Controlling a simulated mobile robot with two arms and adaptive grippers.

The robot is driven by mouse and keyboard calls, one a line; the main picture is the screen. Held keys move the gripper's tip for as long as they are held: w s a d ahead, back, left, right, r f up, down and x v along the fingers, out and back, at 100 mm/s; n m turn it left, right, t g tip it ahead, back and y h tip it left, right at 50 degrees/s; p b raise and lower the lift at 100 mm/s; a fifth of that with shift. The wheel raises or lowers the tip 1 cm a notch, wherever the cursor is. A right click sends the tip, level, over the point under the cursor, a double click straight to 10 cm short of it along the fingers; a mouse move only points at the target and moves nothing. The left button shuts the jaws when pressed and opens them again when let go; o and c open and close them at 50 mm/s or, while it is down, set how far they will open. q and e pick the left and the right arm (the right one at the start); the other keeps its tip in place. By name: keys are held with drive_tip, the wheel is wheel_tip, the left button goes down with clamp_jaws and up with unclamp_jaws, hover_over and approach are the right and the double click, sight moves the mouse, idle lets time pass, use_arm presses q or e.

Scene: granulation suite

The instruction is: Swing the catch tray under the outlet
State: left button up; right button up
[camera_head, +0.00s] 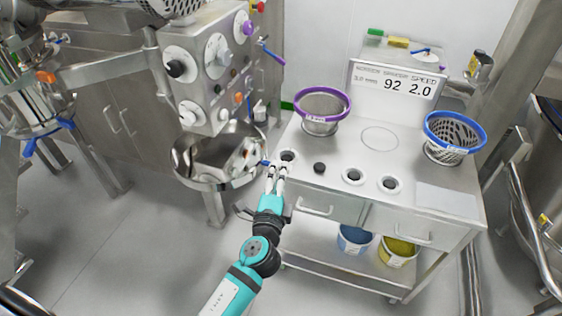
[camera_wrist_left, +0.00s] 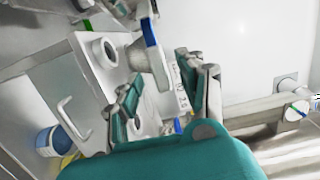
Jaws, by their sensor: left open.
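The catch tray (camera_head: 190,176) is a round, shiny steel basin at the front of the steel machine (camera_head: 205,65). A short handle with a blue tip (camera_head: 264,163) stands out at its right side. My left gripper (camera_head: 277,168) is open beside this handle, close to the front edge of the bench. In the left wrist view, my open fingers (camera_wrist_left: 166,95) have a pale grey part with a blue band (camera_wrist_left: 151,32) ahead of them; I cannot tell whether they touch it. The outlet is not clearly seen. My right gripper is not in view.
The steel bench (camera_head: 345,195) on the right bears a purple-rimmed sieve (camera_head: 322,106), a blue-rimmed basket (camera_head: 452,135) and a display (camera_head: 395,84). A blue bucket (camera_head: 353,240) and a yellow bucket (camera_head: 397,251) stand on its lower shelf. The floor at front left is clear.

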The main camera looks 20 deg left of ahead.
use_arm(q)
drive_tip(key=shift+w+a, duration=0.15)
drive_tip(key=shift+w, duration=0.7)
drive_tip(key=shift+w+a, duration=0.15)
drive_tip(key=shift+w, duration=0.7)
clamp_jaws()
